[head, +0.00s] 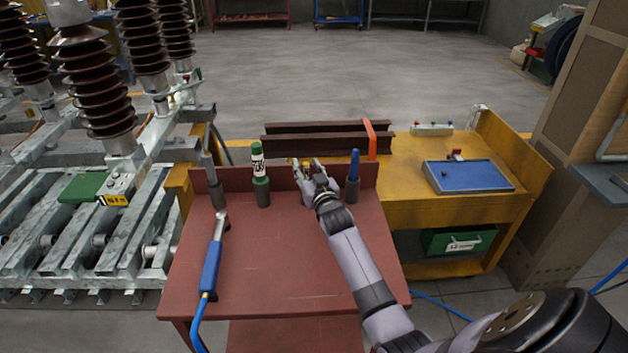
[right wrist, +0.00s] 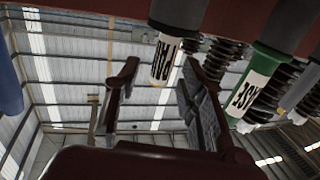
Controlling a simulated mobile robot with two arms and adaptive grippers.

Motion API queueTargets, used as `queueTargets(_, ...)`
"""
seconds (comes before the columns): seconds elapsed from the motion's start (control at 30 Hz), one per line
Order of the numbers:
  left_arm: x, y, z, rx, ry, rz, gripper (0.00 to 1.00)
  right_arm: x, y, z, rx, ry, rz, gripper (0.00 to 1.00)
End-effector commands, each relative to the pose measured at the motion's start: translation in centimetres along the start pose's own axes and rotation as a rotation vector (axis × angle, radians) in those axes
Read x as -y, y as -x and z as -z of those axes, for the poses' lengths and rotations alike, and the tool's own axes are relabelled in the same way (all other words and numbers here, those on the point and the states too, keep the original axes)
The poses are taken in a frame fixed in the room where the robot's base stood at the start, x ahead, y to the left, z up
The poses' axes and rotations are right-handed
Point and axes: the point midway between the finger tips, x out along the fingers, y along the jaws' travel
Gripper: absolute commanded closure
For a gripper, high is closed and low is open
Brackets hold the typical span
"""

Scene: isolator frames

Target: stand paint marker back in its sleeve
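A marker with a white lettered label (right wrist: 166,57) and a yellowish end stands in a dark sleeve (right wrist: 181,12) in the right wrist view, where things appear upside down. In the head view it is mostly hidden behind my right gripper (head: 308,166). That gripper (right wrist: 160,95) is open, with its fingers apart on either side of the marker's end; I cannot tell whether they touch it. A green marker with a white label (head: 258,161) stands upright in its own sleeve (head: 263,198) to the left. My left gripper is not in view.
A blue marker (head: 354,164) stands in a sleeve to the right, a grey rod (head: 209,168) to the left. A blue-handled tool with a hose (head: 211,266) lies on the red table (head: 280,275). A yellow bench with a blue tray (head: 468,176) is at right. The table's middle is clear.

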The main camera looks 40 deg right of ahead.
Motion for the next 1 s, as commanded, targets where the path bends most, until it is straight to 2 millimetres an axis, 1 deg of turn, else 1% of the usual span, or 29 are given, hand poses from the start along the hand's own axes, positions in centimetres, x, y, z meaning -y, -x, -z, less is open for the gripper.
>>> queueTargets(0.3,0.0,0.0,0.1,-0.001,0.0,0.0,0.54,0.1,6.5,-0.2,0.003,-0.001,0.001,0.63)
queueTargets(0.4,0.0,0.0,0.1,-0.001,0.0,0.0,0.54,0.0,8.3,-0.1,0.002,0.0,0.0,0.63)
queueTargets(0.5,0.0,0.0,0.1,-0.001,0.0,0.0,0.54,0.0,9.6,-0.1,0.002,0.0,0.0,0.63)
queueTargets(0.6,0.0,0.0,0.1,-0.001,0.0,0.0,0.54,0.0,10.4,-0.1,0.002,0.0,0.0,0.63)
queueTargets(0.7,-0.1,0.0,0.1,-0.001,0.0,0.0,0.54,0.0,10.8,0.0,0.002,0.0,-0.001,0.63)
queueTargets(1.0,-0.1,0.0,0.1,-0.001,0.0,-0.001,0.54,0.0,10.8,0.0,0.001,0.0,0.0,0.63)
